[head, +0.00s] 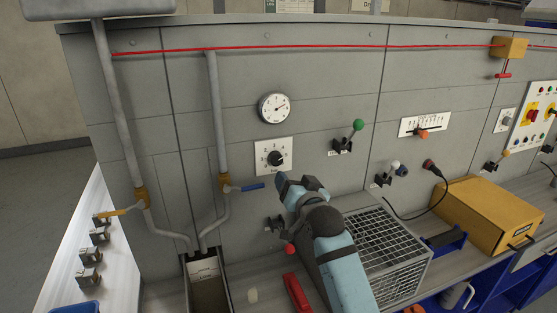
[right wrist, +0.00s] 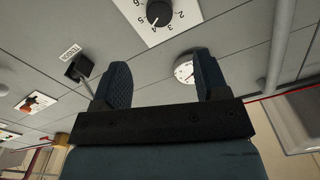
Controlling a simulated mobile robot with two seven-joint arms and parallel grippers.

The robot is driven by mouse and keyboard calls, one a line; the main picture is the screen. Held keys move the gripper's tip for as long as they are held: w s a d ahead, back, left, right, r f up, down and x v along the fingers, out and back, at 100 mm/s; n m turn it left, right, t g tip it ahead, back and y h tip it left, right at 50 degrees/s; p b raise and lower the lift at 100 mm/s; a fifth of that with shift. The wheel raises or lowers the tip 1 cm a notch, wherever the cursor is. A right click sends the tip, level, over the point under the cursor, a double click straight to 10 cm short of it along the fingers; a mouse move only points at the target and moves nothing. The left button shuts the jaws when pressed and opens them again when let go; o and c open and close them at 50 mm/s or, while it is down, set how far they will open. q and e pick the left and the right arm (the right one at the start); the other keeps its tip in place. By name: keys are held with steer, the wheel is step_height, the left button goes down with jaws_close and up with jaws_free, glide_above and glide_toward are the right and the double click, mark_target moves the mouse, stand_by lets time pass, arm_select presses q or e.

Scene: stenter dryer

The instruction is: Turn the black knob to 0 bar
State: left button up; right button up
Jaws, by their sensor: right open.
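The black knob (head: 276,158) sits on a white square dial plate (head: 288,146) with numbers, on the grey panel below a round gauge (head: 274,108). The knob also shows near the top of the right wrist view (right wrist: 159,13), on its numbered plate. My right gripper (head: 294,181) is just below and right of the knob in the head view, apart from it. In the right wrist view its two fingers (right wrist: 162,80) are spread with nothing between them. Where the knob's pointer stands is too small to read surely. My left gripper is not in view.
A blue-handled valve (head: 245,187) is left of my gripper, and a green-knobbed lever (head: 357,126) to the right. A red-knobbed lever (head: 289,248) is below. A wire basket (head: 385,250) and a yellow box (head: 486,214) stand on the bench. A red cord runs along the panel top.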

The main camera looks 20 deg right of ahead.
mark_target(277, 160)
steer(key=w+p, duration=0.2)
steer(key=w, duration=0.8)
steer(key=shift+a+r, duration=0.1)
steer(key=shift+a, duration=0.05)
steer(key=shift+w, duration=0.75)
steer(key=shift+c, duration=0.4)
steer(key=c, duration=0.8)
steer(key=shift+c, duration=0.2)
